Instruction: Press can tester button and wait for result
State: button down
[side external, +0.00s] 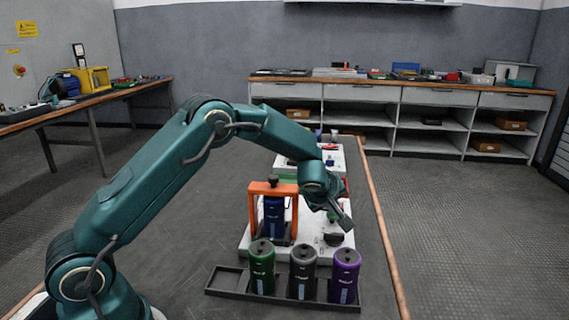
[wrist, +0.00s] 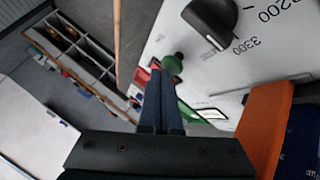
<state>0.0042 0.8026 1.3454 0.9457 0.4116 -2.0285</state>
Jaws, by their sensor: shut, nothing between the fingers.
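The can tester is a white panel (side external: 312,226) with an orange frame (side external: 273,188) around a dark blue can (side external: 274,216). A green round button (wrist: 173,64) stands on the panel in the wrist view, close to a black knob (wrist: 210,20) beside printed numbers. My gripper (side external: 346,220) is shut and empty, angled down over the right part of the tester. In the wrist view my gripper's fingertips (wrist: 156,76) appear just left of the button; I cannot tell if they touch it. A green-edged part (wrist: 205,112) of the panel is partly hidden behind my gripper.
A black tray (side external: 228,280) in front of the tester holds a green can (side external: 262,268), a grey can (side external: 302,273) and a purple can (side external: 344,276). Another white unit (side external: 325,158) stands behind the tester. The table's wooden edge (side external: 378,215) runs close along the right.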

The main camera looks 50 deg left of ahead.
aim_at(332, 216)
jog(key=shift+f, duration=0.6)
dwell(0.4)
dwell(0.3)
jog(key=shift+r, duration=1.35)
jog(key=shift+r, duration=2.5)
